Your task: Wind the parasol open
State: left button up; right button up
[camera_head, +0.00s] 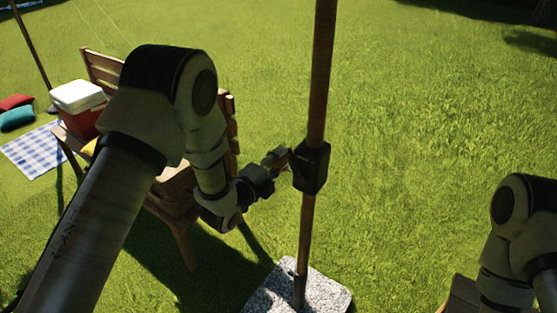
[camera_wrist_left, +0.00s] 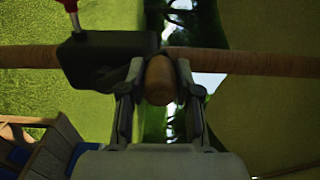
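The brown parasol pole (camera_head: 321,70) stands upright in the head view, with a black crank housing (camera_head: 311,168) partway up. In the left wrist view the pole (camera_wrist_left: 250,62) runs across the picture, with the housing (camera_wrist_left: 105,57) left of centre and a red part on a short stem (camera_wrist_left: 72,10) on it. My left gripper (camera_head: 278,158) is just left of the housing. In the left wrist view its fingers (camera_wrist_left: 160,88) are closed around a rounded wooden crank handle (camera_wrist_left: 160,78). The canopy cannot be made out clearly. My right gripper is out of view.
A speckled stone base (camera_head: 285,293) holds the pole's foot. A wooden bench (camera_head: 103,70) stands behind my left arm, with a red and white cooler (camera_head: 78,97) on it. Cushions (camera_head: 16,118) and a checked blanket (camera_head: 33,152) lie far left. The lawn right of the pole is open.

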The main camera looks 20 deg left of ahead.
pick_arm(q)
jog(key=shift+s+d+r, duration=0.2)
jog(key=shift+d+r, duration=0.05)
jog(key=shift+d, duration=0.3)
jog(key=shift+s+d+r, duration=0.2)
jog(key=shift+d, duration=0.3)
grip_shut()
jog(key=s+d+f+p, duration=0.3)
jog(key=d+f+p, duration=0.2)
jog(key=d+p, duration=0.4)
jog(key=w+a+f+b, duration=0.1)
jog(key=a+f+b, duration=0.2)
jog(key=f+b, duration=0.8)
jog(key=w+a+r+b, duration=0.1)
jog(key=w+a, duration=0.1)
jog(key=a, duration=0.3)
jog(key=w+a+r, duration=0.2)
jog(key=a, duration=0.4)
jog(key=d+r+p, duration=0.1)
jog(key=r+p, duration=0.1)
jog(key=r, duration=0.2)
jog(key=r+p, duration=0.2)
jog(key=r, duration=0.2)
jog(key=s+d+r+p, duration=0.1)
jog(key=r+p, duration=0.2)
jog(key=r, duration=0.1)
jog(key=shift+d+r, duration=0.2)
jog(key=shift+d, duration=0.35)
